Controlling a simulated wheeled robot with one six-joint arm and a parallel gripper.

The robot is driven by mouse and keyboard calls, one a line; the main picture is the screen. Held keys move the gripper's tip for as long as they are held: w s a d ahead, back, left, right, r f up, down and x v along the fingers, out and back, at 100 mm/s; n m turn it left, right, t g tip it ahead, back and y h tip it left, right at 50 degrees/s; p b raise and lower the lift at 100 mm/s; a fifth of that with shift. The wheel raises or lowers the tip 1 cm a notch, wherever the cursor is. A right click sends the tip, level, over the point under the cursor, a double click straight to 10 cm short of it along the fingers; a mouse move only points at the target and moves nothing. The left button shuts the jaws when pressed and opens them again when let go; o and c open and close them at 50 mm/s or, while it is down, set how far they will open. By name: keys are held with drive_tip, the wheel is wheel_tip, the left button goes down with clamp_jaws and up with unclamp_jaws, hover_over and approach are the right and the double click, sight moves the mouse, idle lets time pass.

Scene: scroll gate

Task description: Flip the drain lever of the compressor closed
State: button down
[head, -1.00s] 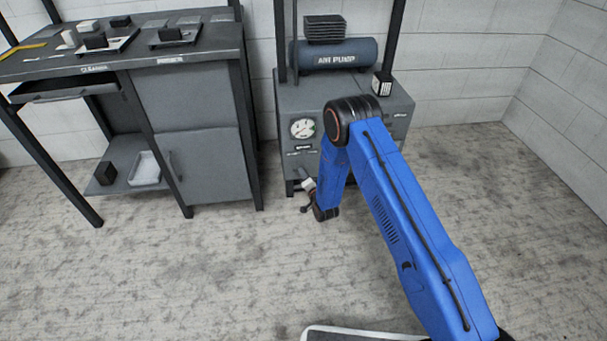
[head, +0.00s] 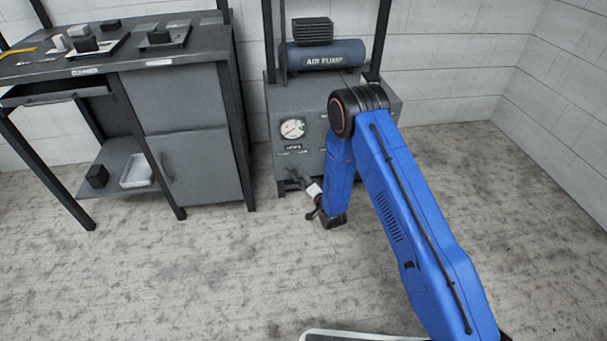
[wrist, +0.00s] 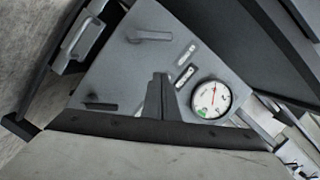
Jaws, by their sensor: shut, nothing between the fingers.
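The compressor (head: 310,115) is a grey cabinet with a blue tank marked "AIR PUMP" on top. Its front shows a round gauge (head: 292,129), also large in the wrist view (wrist: 211,99). In the wrist view, a grey lever-like handle (wrist: 150,36) is on the panel at the top, and a dark bar (wrist: 100,105) is at the lower left. Their labels are unreadable, so I cannot tell which is the drain lever. My gripper (wrist: 160,78) is shut and empty, in front of the panel between the gauge and the dark bar. Contact cannot be told.
A grey workbench (head: 190,125) with a cabinet door and an open shelf stands left of the compressor. A white tray (head: 137,170) and a black block (head: 97,176) are on its shelf. The concrete floor (head: 180,270) in front is clear. White block walls stand behind and right.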

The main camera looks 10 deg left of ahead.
drive_tip(key=shift+v, duration=1.05)
drive_tip(key=d+r+n+g+h, duration=0.1)
drive_tip(key=d+r+h, duration=0.1)
drive_tip(key=d+r, duration=0.8)
drive_tip(key=d+r+n+g+h, duration=0.15)
drive_tip(key=d+r, duration=0.25)
drive_tip(key=r, duration=1.2)
drive_tip(key=s+d+r+g+h, duration=0.2)
drive_tip(key=s+d+r, duration=0.4)
drive_tip(key=d+r, duration=0.15)
drive_tip(key=s+d+r+n+g+h, duration=0.1)
drive_tip(key=s+d+r, duration=0.4)
drive_tip(key=s, duration=0.5)
drive_tip(key=s+d+r+n+g+h, duration=0.1)
drive_tip(key=s+d+r, duration=0.4)
drive_tip(key=s, duration=0.5)
drive_tip(key=s+d+n+g, duration=0.1)
drive_tip(key=s+d, duration=0.1)
drive_tip(key=s, duration=1)
drive_tip(key=s+d+r+n+g, duration=0.1)
drive_tip(key=s+d+g, duration=0.1)
drive_tip(key=s, duration=1)
drive_tip(key=shift+d, duration=0.8)
